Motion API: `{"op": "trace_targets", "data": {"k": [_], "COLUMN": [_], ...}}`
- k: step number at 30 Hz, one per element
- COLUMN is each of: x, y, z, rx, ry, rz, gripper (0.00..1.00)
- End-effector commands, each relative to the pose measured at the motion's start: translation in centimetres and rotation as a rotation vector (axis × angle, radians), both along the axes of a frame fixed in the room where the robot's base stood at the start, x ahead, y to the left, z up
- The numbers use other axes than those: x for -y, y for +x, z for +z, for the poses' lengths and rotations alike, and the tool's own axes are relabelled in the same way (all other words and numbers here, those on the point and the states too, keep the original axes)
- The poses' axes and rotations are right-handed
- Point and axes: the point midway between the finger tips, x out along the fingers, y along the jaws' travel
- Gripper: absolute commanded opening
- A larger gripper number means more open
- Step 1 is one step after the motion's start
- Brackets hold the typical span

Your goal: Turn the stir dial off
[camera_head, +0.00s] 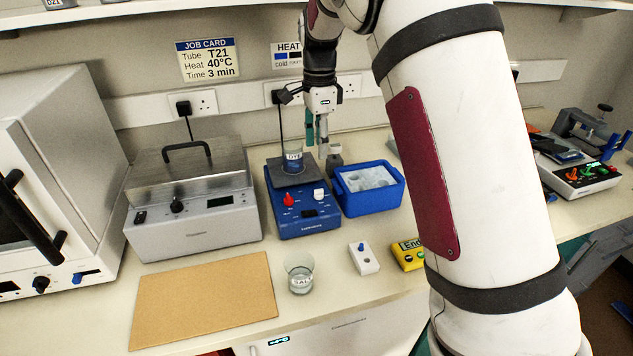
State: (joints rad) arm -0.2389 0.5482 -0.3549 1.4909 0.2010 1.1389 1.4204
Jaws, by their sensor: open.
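A blue stirrer hotplate (309,226) stands on the bench with a dark top plate. Its front panel has a red dial (288,199) on the left and a white dial (318,194) on the right. The panel lettering is too small to tell which one is the stir dial. A beaker of blue liquid (294,161) stands on the plate. My gripper (316,144) is open and points down, just right of the beaker and above and behind the dials. It appears clear of both dials. Its fingertips are small and partly hard to make out.
A blue ice tub (370,203) sits close on the right, and a grey lidded bath (192,222) on the left. A glass beaker (300,275), a small white switch box (363,259) and a yellow timer (408,257) stand in front. A tan mat (205,300) lies front left.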

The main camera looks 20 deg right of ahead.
Motion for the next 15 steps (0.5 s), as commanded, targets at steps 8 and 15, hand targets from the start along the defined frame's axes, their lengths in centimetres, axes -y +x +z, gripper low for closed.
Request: {"op": "trace_targets", "data": {"k": [8, 15], "x": [0.0, 0.1], "y": [-0.2, -0.3], "z": [-3.8, -8.5], "rx": [-0.005, -0.005], "ry": [-0.001, -0.001], "rz": [0.001, 0.000], "gripper": [0.41, 0.41]}}
